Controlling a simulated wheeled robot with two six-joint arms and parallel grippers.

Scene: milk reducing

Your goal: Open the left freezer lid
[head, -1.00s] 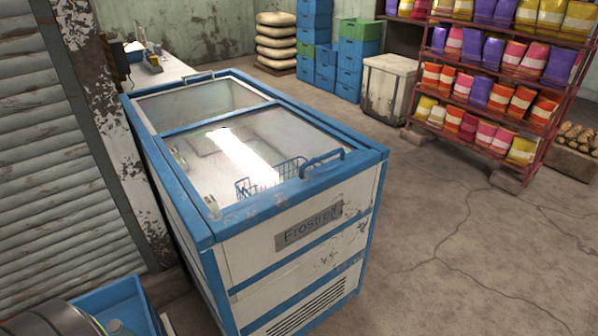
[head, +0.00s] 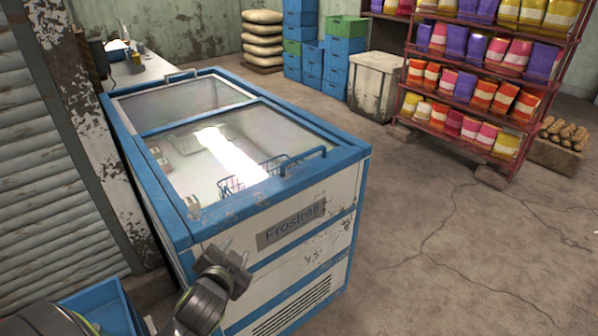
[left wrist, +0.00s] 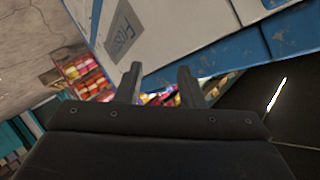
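The chest freezer (head: 290,215) is white with blue edges and a "Frostrel"-like label on its front end. Its nearer glass lid (head: 240,137) has a blue handle (head: 303,160) at the near right edge and lies closed. The farther glass lid (head: 170,104) has a handle (head: 182,75) at the far edge and also lies closed. My left gripper (head: 236,250) is in front of the freezer's near left corner, below the rim, empty. In the left wrist view its two fingers (left wrist: 161,82) stand apart, with the freezer side (left wrist: 190,35) beyond them. My right gripper is not in view.
A blue crate (head: 105,305) stands at the lower left, near my left arm. A shuttered wall (head: 35,150) borders the freezer's left side. A red rack (head: 400,100) of bags stands at the right back. The floor (head: 440,260) right of the freezer is clear.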

